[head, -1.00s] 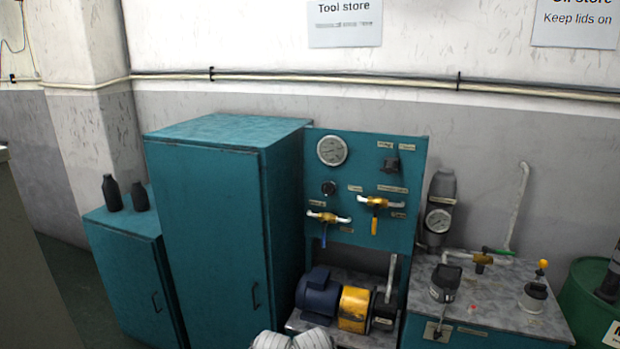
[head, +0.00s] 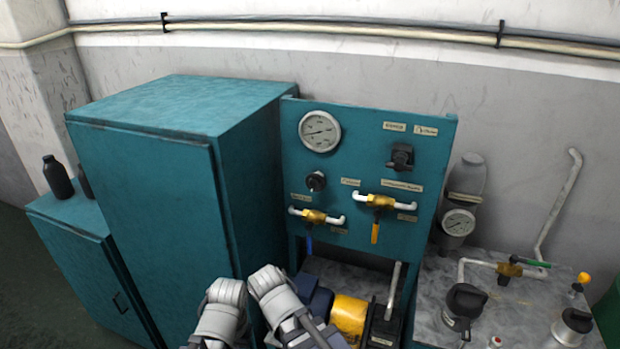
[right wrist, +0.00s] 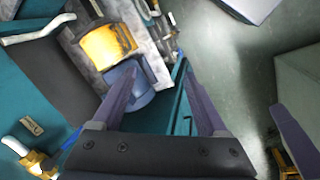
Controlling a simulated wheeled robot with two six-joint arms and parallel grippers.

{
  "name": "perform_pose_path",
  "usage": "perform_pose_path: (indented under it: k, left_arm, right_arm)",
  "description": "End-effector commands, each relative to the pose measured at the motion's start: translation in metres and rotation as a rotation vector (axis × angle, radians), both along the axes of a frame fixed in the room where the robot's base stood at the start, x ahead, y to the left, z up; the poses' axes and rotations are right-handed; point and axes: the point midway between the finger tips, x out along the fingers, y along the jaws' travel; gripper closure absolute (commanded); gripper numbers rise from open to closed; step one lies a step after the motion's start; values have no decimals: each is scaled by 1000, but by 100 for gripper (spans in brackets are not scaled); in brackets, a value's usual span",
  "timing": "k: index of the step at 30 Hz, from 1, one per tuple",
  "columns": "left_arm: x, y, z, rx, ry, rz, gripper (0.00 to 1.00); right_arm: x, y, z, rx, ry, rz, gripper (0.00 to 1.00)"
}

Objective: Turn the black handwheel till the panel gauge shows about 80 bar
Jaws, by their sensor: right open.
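The round black handwheel (head: 316,181) is on the teal panel (head: 350,250), below the panel gauge (head: 320,131). The gauge has a white dial; its numbers and needle reading are too small to tell. My right arm comes in at the bottom of the head view, below the panel, and its jaws are hidden there. In the right wrist view my right gripper (right wrist: 160,64) is open and empty, its two fingers apart over the blue and yellow motor unit. My left arm is beside it at bottom centre, its jaws hidden. A purple bar at the wrist view's right edge may be my left gripper.
Two brass valves (head: 313,216) (head: 381,202) with white pipes and a square black knob (head: 401,156) are on the panel. The yellow motor part (head: 348,314) stands below. A tall teal cabinet (head: 150,200) is left; a grey-topped unit (head: 535,318) with black fittings is right.

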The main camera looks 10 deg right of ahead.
Motion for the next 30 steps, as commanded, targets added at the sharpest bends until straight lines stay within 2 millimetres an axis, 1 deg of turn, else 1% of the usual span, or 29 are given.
perform_pose_path:
  k: [1, 2, 3, 5, 6, 8, 9, 12, 15, 19, 21, 24, 28, 30]
  left_arm:
    - [0, 0, -2, 0, 0, 0, 100]
    - [0, 0, -3, 0, 0, 0, 100]
    - [0, 0, -4, 0, 0, 0, 100]
    - [0, 0, -6, 0, 0, 0, 100]
    - [0, 0, -7, 0, 0, 0, 100]
    - [0, 0, -8, 0, 0, 0, 100]
    - [0, 0, -9, 0, 0, 0, 100]
    - [0, 0, -11, 0, 0, 0, 100]
    - [0, 0, -12, 0, 0, 0, 100]
    - [0, 0, -13, 0, 0, 1, 100]
    - [0, 0, -13, 0, 0, 1, 100]
    - [0, 0, -14, 0, 0, 1, 100]
    - [0, 0, -13, 0, 0, 1, 100]
    - [0, 0, -13, 0, 0, 0, 100]
  right_arm:
    - [26, -15, 4, -74, -61, 41, 17]
    - [42, -25, 9, -130, -103, 75, 14]
    - [65, -40, 18, -214, -160, 130, 9]
    - [99, -61, 36, -355, -238, 221, 3]
    - [121, -73, 51, -453, -283, 284, 0]
    - [150, -88, 75, -602, -336, 382, 0]
    - [167, -95, 91, -701, -362, 447, 0]
    - [203, -104, 130, -931, -398, 601, 0]
    - [228, -104, 161, -1122, -403, 730, 0]
    - [248, -99, 186, -1293, -389, 846, 0]
    - [253, -97, 193, -1346, -380, 883, 0]
    - [257, -96, 198, -1385, -373, 909, 0]
    - [258, -96, 200, -1394, -371, 915, 0]
    - [262, -98, 200, -1392, -371, 913, 0]
